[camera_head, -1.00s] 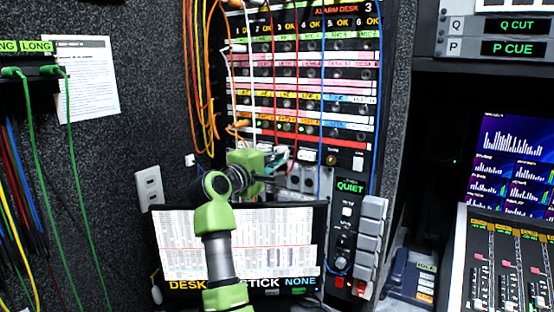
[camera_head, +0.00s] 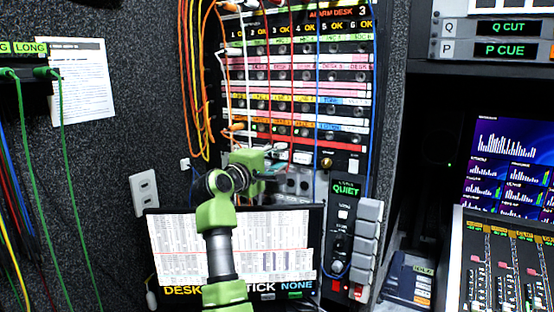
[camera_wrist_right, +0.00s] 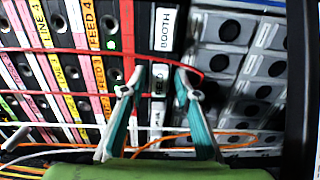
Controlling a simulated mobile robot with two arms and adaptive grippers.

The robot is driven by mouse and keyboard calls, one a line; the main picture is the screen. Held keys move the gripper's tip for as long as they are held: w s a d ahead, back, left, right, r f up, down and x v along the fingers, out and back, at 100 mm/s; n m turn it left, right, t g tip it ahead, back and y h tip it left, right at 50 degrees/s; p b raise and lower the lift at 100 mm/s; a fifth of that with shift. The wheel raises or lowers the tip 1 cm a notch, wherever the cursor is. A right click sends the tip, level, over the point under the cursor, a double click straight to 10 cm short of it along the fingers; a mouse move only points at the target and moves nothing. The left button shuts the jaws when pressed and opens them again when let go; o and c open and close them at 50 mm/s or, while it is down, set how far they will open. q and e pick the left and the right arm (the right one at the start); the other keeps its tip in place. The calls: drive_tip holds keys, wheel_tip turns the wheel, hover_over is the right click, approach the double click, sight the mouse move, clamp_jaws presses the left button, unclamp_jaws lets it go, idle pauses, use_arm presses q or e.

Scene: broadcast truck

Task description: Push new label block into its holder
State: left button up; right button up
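My right gripper (camera_head: 281,153) is at the lower part of the patch panel (camera_head: 300,75) in the head view. In the right wrist view, its two teal-lined fingers (camera_wrist_right: 160,82) stand apart, on either side of a dark strip on the panel. A small white label piece (camera_wrist_right: 160,78) with dark marks shows between the fingertips. I cannot tell if it is the new label block, nor whether a finger touches it. A white label reading BOOTH (camera_wrist_right: 166,28) is above it on the same strip. The holder is not clearly distinguishable. My left gripper is not in view.
A red cable (camera_wrist_right: 75,51) crosses the panel near the fingertips, and white and orange cables run lower down. More cables (camera_head: 318,110) hang over the panel in the head view. A monitor (camera_head: 285,240) stands below, with a QUIET control strip (camera_head: 346,215) beside it.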

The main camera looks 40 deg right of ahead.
drive_tip(key=v, duration=1.2)
idle(0.6)
